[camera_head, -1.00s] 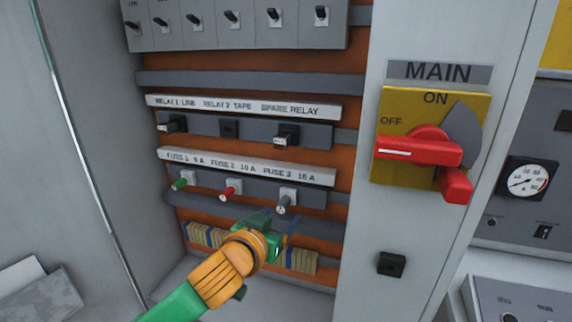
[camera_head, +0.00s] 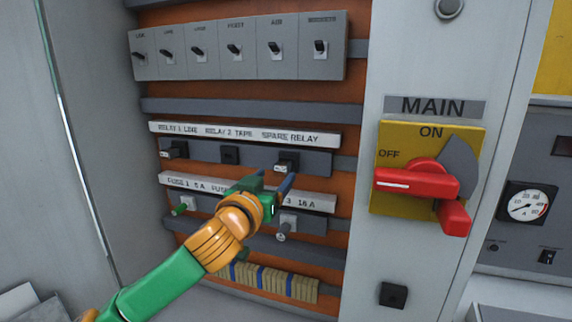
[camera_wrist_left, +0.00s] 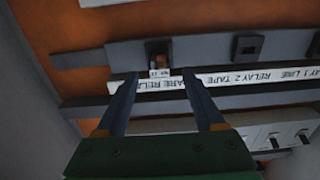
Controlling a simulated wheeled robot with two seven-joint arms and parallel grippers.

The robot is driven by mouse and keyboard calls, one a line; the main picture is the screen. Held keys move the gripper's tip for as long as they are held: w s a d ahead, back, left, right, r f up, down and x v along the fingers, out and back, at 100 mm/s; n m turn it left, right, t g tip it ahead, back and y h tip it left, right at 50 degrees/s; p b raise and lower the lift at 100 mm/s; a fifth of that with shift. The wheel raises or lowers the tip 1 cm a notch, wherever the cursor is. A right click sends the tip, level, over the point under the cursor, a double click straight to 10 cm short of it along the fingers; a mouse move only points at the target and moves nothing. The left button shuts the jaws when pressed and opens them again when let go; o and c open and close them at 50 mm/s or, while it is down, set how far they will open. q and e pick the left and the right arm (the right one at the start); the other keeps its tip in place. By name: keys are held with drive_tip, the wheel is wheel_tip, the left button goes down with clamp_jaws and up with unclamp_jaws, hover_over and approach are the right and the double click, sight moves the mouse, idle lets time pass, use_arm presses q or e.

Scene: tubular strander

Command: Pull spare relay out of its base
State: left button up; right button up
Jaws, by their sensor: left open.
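The spare relay (camera_head: 287,161) is a small dark block with a pale front, seated in its base at the right end of the grey relay strip (camera_head: 318,162). The label above it reads SPARE RELAY (camera_head: 290,137). My left gripper (camera_head: 275,179) is open and empty just below and in front of the relay. In the left wrist view, which looks inverted, the relay (camera_wrist_left: 158,64) appears beyond and between the two open fingertips (camera_wrist_left: 159,78). The fingers look apart from it. My right gripper is not in view.
Relay 1 (camera_head: 175,150) sits at the left of the strip; the middle Relay 2 position (camera_head: 229,155) looks flat. The fuse row (camera_head: 287,226) is just below, partly hidden by my left arm. Breakers (camera_head: 236,49) are above. The red MAIN handle (camera_head: 418,181) projects at right.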

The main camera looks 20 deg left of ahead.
sight(280, 172)
use_arm(q)
drive_tip(key=w+p, duration=0.2)
drive_tip(key=w, duration=0.3)
drive_tip(key=shift+w+d+r, duration=0.1)
drive_tip(key=shift+w+d, duration=0.05)
drive_tip(key=shift+w, duration=0.5)
idle(0.7)
clamp_jaws()
drive_tip(key=shift+s+f, duration=0.15)
drive_tip(key=shift+f, duration=0.1)
